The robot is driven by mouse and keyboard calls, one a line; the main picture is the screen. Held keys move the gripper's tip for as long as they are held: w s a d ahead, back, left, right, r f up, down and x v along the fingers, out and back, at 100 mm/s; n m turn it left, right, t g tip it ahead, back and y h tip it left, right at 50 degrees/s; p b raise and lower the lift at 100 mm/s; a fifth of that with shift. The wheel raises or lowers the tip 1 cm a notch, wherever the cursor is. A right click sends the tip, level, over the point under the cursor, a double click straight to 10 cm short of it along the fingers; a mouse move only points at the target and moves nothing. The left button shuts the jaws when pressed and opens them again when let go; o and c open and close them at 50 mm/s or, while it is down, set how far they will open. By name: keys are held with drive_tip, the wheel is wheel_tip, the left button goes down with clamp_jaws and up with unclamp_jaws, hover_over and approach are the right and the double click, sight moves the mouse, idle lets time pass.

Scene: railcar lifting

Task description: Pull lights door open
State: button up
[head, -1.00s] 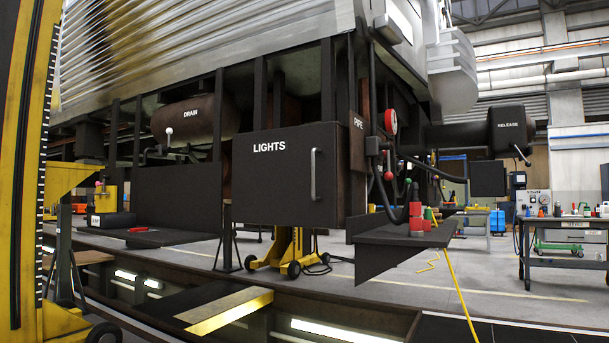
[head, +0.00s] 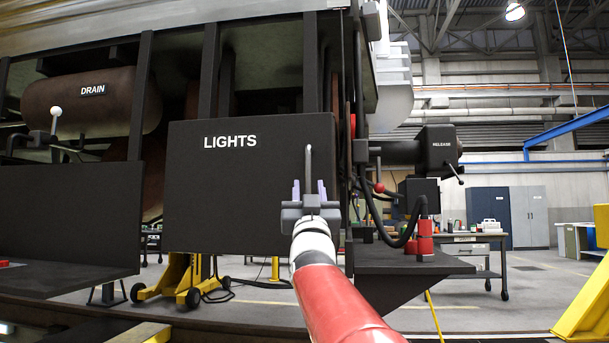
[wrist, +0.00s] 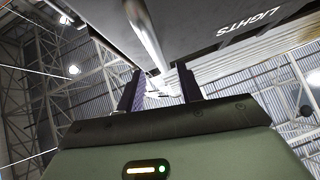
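The lights door (head: 225,190) is a flat dark panel lettered "LIGHTS", and it looks closed. Its vertical grey bar handle (head: 308,160) is near the right edge. My gripper (head: 309,187) is in front of the handle's lower part, with its two purplish fingers apart on either side of the bar's line. My gripper hides the handle's lower end in the head view. In the wrist view the handle (wrist: 148,36) runs down toward the gap between the open fingers (wrist: 160,88). I cannot tell whether the bar is within finger depth.
A dark shelf (head: 400,262) juts out at lower right, with red parts and a hanging hose near it. The drain tank (head: 80,105) and another dark panel (head: 70,215) are at left. A yellow wheeled stand (head: 185,282) is under the door.

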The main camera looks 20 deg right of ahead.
sight(308, 176)
drive_tip(key=p+x, duration=0.2)
drive_tip(key=x, duration=0.4)
drive_tip(key=shift+r+p, duration=0.1)
drive_tip(key=shift+p, duration=0.2)
drive_tip(key=shift+c, duration=0.4)
clamp_jaws()
